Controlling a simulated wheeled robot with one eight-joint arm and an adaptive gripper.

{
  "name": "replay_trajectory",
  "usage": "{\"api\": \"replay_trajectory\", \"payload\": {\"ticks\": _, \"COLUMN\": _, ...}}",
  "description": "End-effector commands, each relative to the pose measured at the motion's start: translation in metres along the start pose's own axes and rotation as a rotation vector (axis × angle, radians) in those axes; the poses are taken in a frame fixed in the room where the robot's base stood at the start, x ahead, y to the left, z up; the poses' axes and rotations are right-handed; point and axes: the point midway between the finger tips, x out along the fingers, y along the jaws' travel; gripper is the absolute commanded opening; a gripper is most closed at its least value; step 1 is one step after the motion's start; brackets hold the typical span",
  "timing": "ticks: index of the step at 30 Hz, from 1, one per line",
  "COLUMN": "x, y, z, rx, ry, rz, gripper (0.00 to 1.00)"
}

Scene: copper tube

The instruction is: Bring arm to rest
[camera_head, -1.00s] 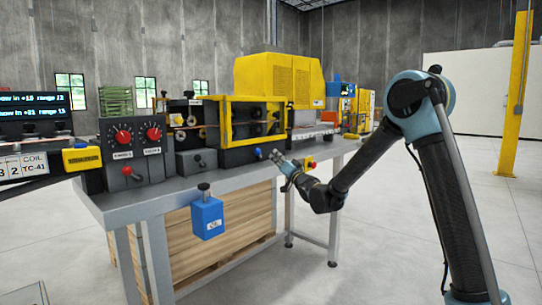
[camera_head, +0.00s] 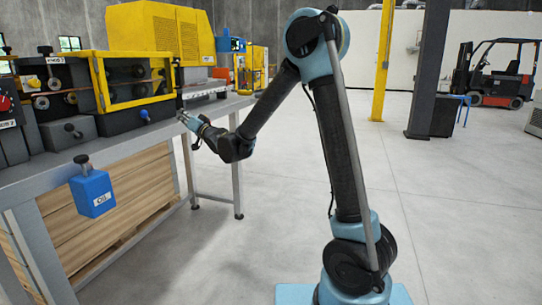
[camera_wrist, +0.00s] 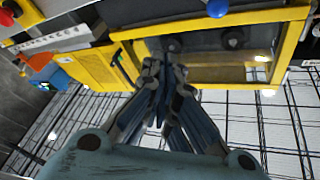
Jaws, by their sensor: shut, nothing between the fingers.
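My gripper (camera_head: 186,118) is at the end of my folded arm, beside the front edge of the grey workbench (camera_head: 115,148) in the head view. In the wrist view my gripper (camera_wrist: 163,75) has its fingers close together with nothing between them. Behind it in that view is the yellow-framed machine window (camera_wrist: 215,50). The same yellow-framed machine (camera_head: 130,82) stands on the bench in the head view. The fingertips are small in the head view, and I cannot tell their exact gap to the bench there.
A large yellow housing (camera_head: 160,33) stands behind the machine. A dark column (camera_head: 430,70), a yellow post (camera_head: 383,60) and a forklift (camera_head: 497,75) stand to the right. The floor right of my arm is mostly clear.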

Motion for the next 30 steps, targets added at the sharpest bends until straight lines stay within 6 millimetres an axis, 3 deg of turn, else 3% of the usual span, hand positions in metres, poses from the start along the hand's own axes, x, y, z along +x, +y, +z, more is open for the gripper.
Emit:
{"api": "replay_trajectory", "payload": {"ticks": 1, "x": -0.011, "y": 0.016, "z": -0.016, "rx": -0.019, "ry": -0.008, "rz": 0.052, "gripper": 0.00}}
{"api": "replay_trajectory", "payload": {"ticks": 6, "x": -0.054, "y": 0.065, "z": -0.056, "rx": -0.080, "ry": -0.057, "rz": 0.227, "gripper": 0.00}}
{"api": "replay_trajectory", "payload": {"ticks": 15, "x": -0.154, "y": 0.135, "z": -0.105, "rx": -0.161, "ry": -0.176, "rz": 0.517, "gripper": 0.00}}
{"api": "replay_trajectory", "payload": {"ticks": 23, "x": -0.260, "y": 0.172, "z": -0.124, "rx": -0.196, "ry": -0.314, "rz": 0.742, "gripper": 0.00}}
{"api": "replay_trajectory", "payload": {"ticks": 30, "x": -0.367, "y": 0.190, "z": -0.123, "rx": -0.198, "ry": -0.468, "rz": 0.919, "gripper": 0.00}}
